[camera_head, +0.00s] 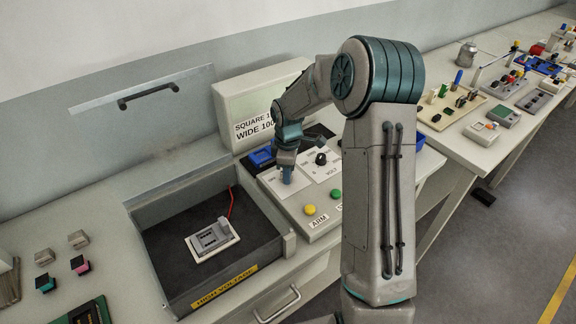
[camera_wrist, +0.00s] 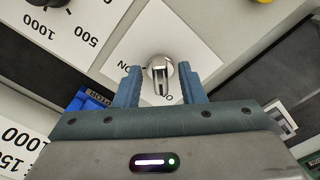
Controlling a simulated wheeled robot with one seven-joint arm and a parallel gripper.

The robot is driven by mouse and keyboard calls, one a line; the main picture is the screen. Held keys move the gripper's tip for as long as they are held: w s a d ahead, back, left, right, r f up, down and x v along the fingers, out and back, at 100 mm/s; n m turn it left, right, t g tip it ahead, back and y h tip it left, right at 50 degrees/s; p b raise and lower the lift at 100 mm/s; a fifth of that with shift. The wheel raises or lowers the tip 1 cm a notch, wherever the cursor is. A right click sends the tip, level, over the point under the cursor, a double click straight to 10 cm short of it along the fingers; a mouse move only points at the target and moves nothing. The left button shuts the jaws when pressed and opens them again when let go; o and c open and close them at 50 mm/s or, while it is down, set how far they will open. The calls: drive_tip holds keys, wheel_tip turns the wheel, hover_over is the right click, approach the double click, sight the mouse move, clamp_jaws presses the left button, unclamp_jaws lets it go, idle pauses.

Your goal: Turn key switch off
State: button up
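The key switch (camera_wrist: 161,72) is a round silver knob with a dark slot on a white plate, with "ON" lettering beside it and a partly hidden label below it. In the wrist view my gripper (camera_wrist: 160,75) has its two blue fingers apart, one on each side of the switch. A gap shows between each finger and the knob, so I see no clear contact. In the head view my gripper (camera_head: 287,180) points down over the left plate of the control panel (camera_head: 318,222) and hides the switch.
A yellow button (camera_head: 310,209), a green button (camera_head: 335,194) and a black knob (camera_head: 321,158) sit close by on the panel. An open high-voltage box (camera_head: 283,262) with a grey device (camera_head: 212,240) inside stands to the left. A display housing (camera_head: 235,100) rises behind.

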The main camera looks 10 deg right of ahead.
wheel_tip(320, 180, up, 14)
drive_tip(key=b, duration=0.1)
idle(0.6)
